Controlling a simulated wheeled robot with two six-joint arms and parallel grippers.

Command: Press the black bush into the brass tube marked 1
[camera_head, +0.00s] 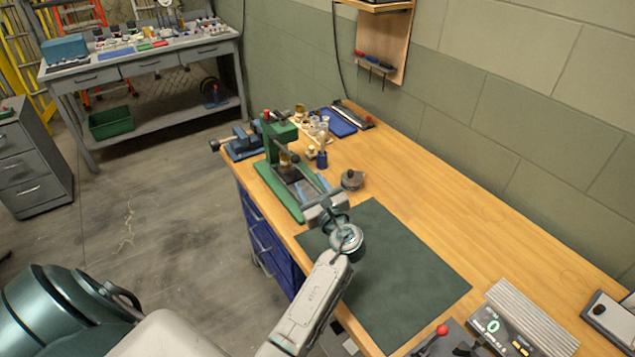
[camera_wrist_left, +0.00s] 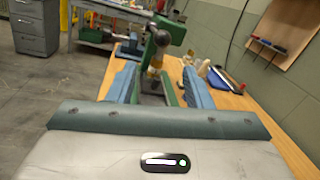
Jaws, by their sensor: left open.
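My left gripper (camera_head: 312,186) is open at the front of the green arbor press (camera_head: 279,143). In the left wrist view its two blue fingers stand apart, with the press (camera_wrist_left: 166,32) between and beyond them. A small brass-coloured piece (camera_head: 285,158) sits at the press, below its head; it also shows in the left wrist view (camera_wrist_left: 155,61), above a dark part. I cannot tell whether this is the brass tube marked 1, and no mark is readable. I cannot make out the black bush. My right gripper is not in view.
A blue vise (camera_head: 242,146) stands left of the press. Small parts, a blue tray (camera_head: 338,122) and a dark round item (camera_head: 352,179) lie behind and right. A dark green mat (camera_head: 405,270) is clear except under my arm. A scale (camera_head: 495,325) stands at front right.

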